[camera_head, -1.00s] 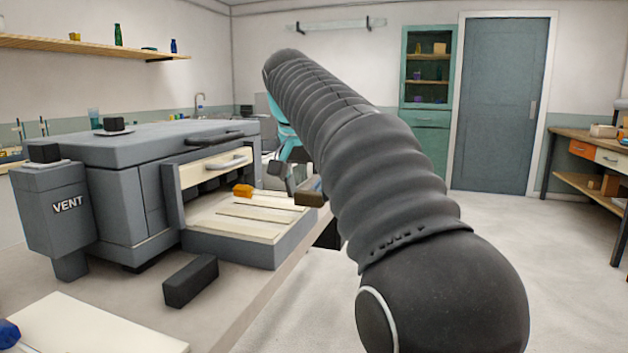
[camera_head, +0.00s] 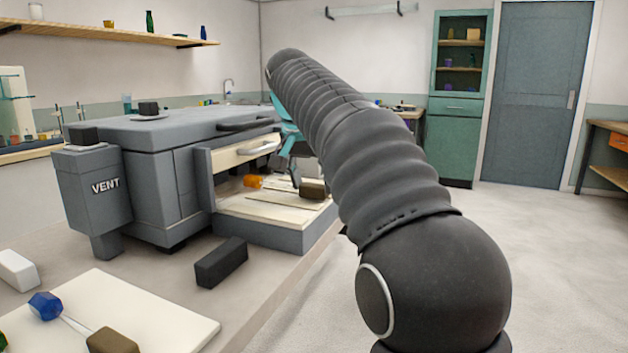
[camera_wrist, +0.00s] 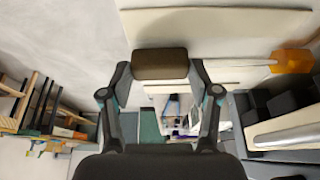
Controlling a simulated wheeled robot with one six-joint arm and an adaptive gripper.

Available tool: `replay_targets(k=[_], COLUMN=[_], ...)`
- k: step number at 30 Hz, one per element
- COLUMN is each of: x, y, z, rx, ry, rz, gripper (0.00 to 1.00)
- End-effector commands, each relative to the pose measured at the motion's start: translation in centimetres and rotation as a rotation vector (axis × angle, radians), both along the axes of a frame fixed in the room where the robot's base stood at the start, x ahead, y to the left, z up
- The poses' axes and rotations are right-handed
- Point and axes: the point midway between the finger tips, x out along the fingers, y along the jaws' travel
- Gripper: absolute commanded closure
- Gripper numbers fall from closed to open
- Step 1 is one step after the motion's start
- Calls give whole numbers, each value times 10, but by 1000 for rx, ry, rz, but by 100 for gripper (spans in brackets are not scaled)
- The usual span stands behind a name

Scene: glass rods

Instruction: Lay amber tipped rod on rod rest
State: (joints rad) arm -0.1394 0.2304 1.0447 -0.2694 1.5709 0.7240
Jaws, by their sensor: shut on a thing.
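The amber tipped rod has an orange-amber tip (camera_head: 253,181), a thin clear shaft and a brown block-shaped grip end (camera_head: 312,189). In the wrist view my gripper (camera_wrist: 160,66) is shut on the brown end (camera_wrist: 160,58). The shaft runs right to the amber tip (camera_wrist: 292,60). In the head view my gripper (camera_head: 298,178) is partly behind my arm, with the rod over the pale tray (camera_head: 240,206) of the grey vented box. I cannot tell whether rod and tray touch. No piece is clearly recognisable as the rod rest.
The grey box (camera_head: 140,165) with its raised front handle stands close left of my gripper. A dark block (camera_head: 221,262) lies before it. A cream board (camera_head: 150,312) at the lower left holds a blue-tipped rod (camera_head: 45,305). A white block (camera_head: 18,270) lies beside it.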

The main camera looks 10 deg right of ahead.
Motion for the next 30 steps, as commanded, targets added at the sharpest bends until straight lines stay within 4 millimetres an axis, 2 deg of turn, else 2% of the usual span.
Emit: replay_targets(k=[26,27,29,30], x=[0,0,0,0], y=[0,0,0,0], z=[-5,-5,-5,-5], rx=[0,0,0,0], ry=[0,0,0,0], rz=[0,0,0,0], gripper=[75,28,13,9])
